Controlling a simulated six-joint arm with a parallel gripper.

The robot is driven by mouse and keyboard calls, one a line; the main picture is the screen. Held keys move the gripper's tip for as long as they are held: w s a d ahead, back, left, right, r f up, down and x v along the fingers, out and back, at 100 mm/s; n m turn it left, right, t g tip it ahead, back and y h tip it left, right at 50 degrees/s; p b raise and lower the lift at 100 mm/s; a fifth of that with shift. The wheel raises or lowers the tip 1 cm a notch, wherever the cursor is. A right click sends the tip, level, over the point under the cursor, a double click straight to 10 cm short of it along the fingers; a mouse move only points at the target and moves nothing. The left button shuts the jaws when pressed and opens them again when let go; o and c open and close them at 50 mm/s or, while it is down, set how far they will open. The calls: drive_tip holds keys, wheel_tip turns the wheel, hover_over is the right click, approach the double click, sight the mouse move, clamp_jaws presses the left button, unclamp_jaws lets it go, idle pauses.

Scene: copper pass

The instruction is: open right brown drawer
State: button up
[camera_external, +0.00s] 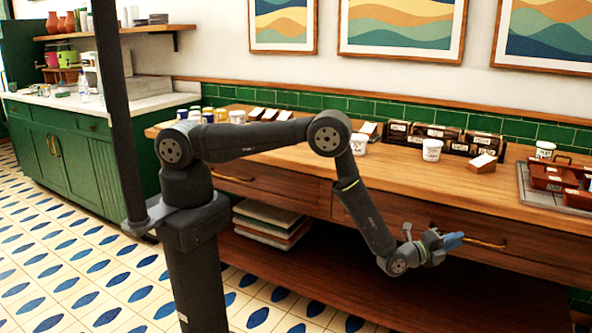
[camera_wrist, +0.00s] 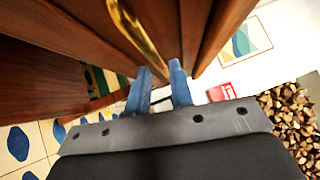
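The right brown drawer (camera_external: 535,257) is in the wooden counter at the right of the external view, and its front looks flush with the counter. Its curved brass handle (camera_external: 487,243) also shows in the wrist view (camera_wrist: 136,27), running down toward my fingertips. My gripper (camera_external: 459,240) has blue fingers and is at the left part of the handle, close to the drawer front. In the wrist view, my gripper's fingers (camera_wrist: 158,72) are apart, with the handle's near end at or just beyond the gap. I cannot tell whether they touch it.
The countertop (camera_external: 300,158) above holds white tubs (camera_external: 432,150), dark boxes and a tray (camera_external: 540,198) at the right. A lower shelf (camera_external: 350,285) with stacked boards (camera_external: 265,225) runs beneath. The wrist view shows stacked firewood (camera_wrist: 292,115) at the right.

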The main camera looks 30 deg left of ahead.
drive_tip(key=shift+x, duration=1.95)
clamp_jaws()
